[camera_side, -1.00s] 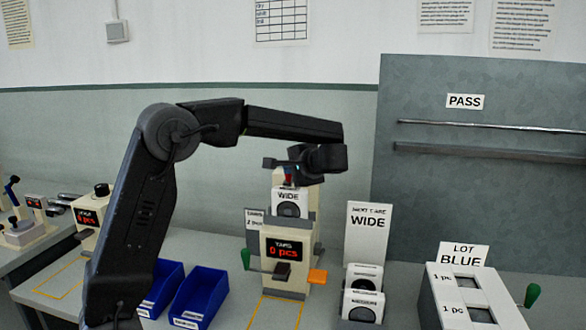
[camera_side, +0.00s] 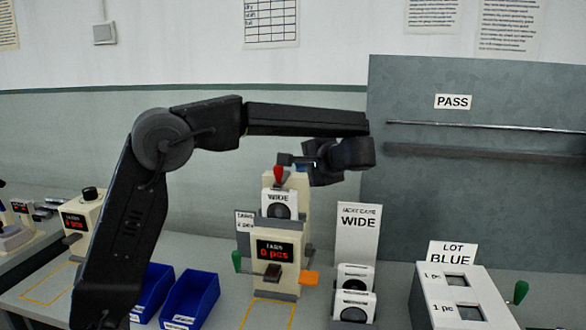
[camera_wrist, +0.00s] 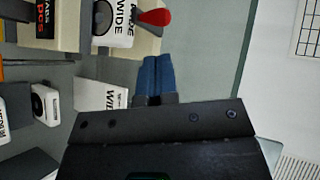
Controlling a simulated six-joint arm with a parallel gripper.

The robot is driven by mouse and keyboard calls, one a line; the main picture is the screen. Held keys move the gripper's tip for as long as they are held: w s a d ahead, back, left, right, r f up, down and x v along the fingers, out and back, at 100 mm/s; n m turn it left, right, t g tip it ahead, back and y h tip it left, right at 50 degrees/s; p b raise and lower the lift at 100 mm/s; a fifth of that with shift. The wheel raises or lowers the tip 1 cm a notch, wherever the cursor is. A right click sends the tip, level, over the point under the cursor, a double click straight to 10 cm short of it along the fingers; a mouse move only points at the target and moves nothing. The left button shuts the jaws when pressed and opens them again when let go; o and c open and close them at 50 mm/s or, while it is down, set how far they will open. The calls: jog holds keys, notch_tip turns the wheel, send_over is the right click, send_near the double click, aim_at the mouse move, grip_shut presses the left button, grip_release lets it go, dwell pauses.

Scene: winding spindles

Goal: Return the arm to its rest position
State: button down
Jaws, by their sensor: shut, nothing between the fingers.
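My arm stretches over the bench in the side view, its forearm about level and the wrist at the right end. My gripper (camera_wrist: 151,75) shows its blue fingers together in the wrist view, empty. In the side view the gripper is mostly hidden behind the wrist. It is above and behind the winding machine (camera_side: 274,232), near the machine's red-tipped lever (camera_side: 279,175). The lever also shows in the wrist view (camera_wrist: 153,18), apart from the fingers. I cannot tell the height gap.
Two blue bins (camera_side: 190,298) stand left of the machine. A card holder marked WIDE (camera_side: 357,235) and a white LOT BLUE box (camera_side: 450,290) stand right of it. A grey panel marked PASS (camera_side: 480,200) rises behind. The air above the bench looks clear.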

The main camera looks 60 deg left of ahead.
jog(key=v, duration=0.5)
jog(key=s+d+f+t+h, duration=0.2)
jog(key=s+d+f+h, duration=0.1)
jog(key=s, duration=0.5)
jog(key=s+d+f+t+h, duration=0.1)
jog(key=s+d+f+h, duration=0.2)
jog(key=s+h, duration=0.3)
jog(key=s+d+f+t+h, duration=0.2)
jog(key=s+d+f+h, duration=0.1)
jog(key=s, duration=0.7)
notch_tip(320, 180, down, 2)
jog(key=shift+s+f+t+h, duration=0.1)
jog(key=shift+s+t+h, duration=0.2)
jog(key=shift+h, duration=0.5)
jog(key=shift+d, duration=0.15)
